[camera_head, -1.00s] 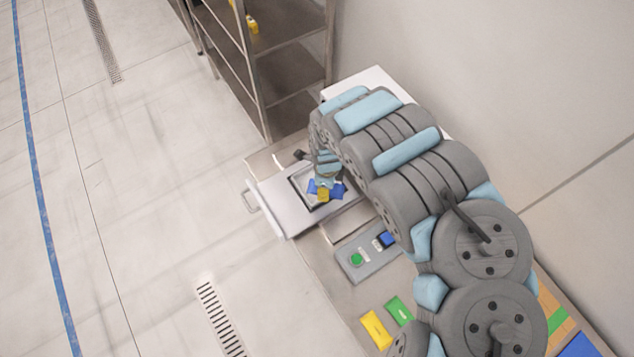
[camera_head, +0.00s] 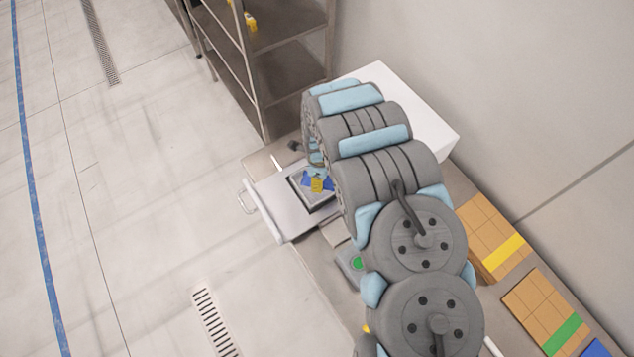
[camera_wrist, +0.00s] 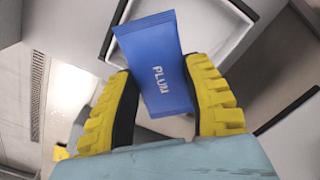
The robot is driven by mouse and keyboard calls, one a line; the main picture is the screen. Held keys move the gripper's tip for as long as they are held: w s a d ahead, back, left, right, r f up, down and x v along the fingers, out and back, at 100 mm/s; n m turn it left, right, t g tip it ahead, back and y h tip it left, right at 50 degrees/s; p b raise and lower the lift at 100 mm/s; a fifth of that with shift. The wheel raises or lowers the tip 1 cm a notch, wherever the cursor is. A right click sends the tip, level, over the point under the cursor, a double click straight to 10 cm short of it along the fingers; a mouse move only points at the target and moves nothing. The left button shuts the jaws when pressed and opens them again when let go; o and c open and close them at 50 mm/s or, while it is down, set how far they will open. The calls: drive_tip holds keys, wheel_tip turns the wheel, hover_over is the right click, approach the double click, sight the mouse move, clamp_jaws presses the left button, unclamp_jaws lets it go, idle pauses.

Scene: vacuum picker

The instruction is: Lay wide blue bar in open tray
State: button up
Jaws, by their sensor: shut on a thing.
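My gripper (camera_wrist: 172,105) is shut on a wide blue bar (camera_wrist: 155,50) marked "PLUM", with a yellow ridged finger on each side of it. In the head view, the gripper (camera_head: 317,184) is over the open tray, and blue shows beside its yellow fingers. The open tray (camera_head: 296,182) is a dark-rimmed recess in a pulled-out pale drawer. In the wrist view, the tray's rim (camera_wrist: 236,58) lies behind the bar's upper part. The bar is tilted in that view. I cannot tell whether it touches the tray floor.
A metal shelf (camera_head: 262,55) stands behind the drawer. A white box (camera_head: 425,115) is beside my arm. A green button (camera_head: 357,263) shows partly beside my arm. Open floor lies left.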

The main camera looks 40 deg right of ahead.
drive_tip(key=shift+w+d+f, duration=0.3)
drive_tip(key=shift+w+f, duration=0.2)
drive_tip(key=shift+f, duration=0.2)
drive_tip(key=shift+w+d+f, duration=0.15)
drive_tip(key=shift+w+f, duration=0.25)
drive_tip(key=shift+f, duration=0.1)
drive_tip(key=shift+w+f, duration=0.1)
drive_tip(key=shift+w+d+f, duration=0.1)
drive_tip(key=shift+f, duration=1.6)
drive_tip(key=shift+f, duration=0.15)
drive_tip(key=o, duration=1.1)
drive_tip(key=shift+r, duration=0.3)
